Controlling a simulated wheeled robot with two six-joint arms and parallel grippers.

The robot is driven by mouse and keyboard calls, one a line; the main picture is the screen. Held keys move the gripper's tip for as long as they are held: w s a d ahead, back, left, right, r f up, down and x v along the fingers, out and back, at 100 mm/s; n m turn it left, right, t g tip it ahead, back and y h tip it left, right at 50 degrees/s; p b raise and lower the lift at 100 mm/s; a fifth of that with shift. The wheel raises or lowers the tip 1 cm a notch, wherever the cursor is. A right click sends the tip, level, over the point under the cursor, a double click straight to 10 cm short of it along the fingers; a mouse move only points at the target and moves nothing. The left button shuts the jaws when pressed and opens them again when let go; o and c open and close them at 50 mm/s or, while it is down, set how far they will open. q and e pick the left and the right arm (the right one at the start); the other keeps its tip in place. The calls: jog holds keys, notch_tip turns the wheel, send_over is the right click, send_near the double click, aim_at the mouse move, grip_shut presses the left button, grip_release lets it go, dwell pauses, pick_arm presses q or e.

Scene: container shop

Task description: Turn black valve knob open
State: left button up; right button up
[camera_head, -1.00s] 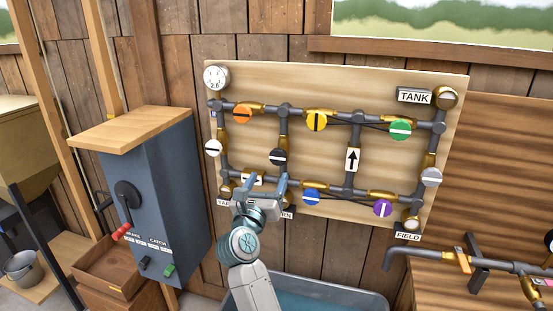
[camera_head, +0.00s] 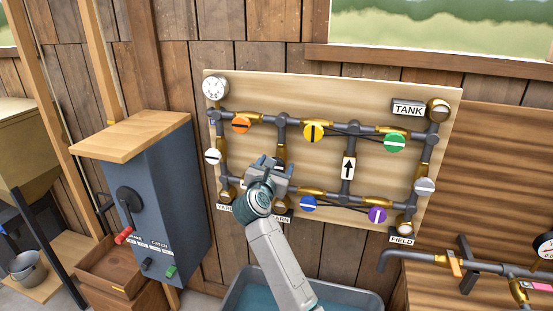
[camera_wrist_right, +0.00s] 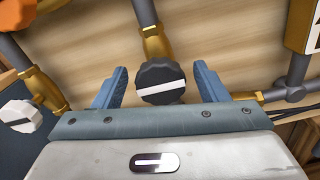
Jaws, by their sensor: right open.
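The black valve knob (camera_wrist_right: 161,82) shows in the right wrist view with a white bar lying nearly level across its face. It sits on a brass valve (camera_wrist_right: 153,36) of an upright pipe. My right gripper (camera_wrist_right: 161,88) is open, with one blue finger on each side of the knob; whether they touch it I cannot tell. In the head view my right gripper (camera_head: 270,170) is in front of the pipe board (camera_head: 320,95) and hides the black knob. My left gripper is not in view.
Orange (camera_head: 241,125), yellow (camera_head: 313,132), green (camera_head: 394,143), blue (camera_head: 308,203), purple (camera_head: 377,215) and white (camera_head: 212,156) knobs surround it on the board. A blue-grey cabinet (camera_head: 165,205) stands at left. A tub (camera_head: 350,298) stands below.

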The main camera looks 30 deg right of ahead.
jog(key=shift+w+d, duration=0.3)
jog(key=shift+c, duration=0.5)
jog(key=c, duration=0.9)
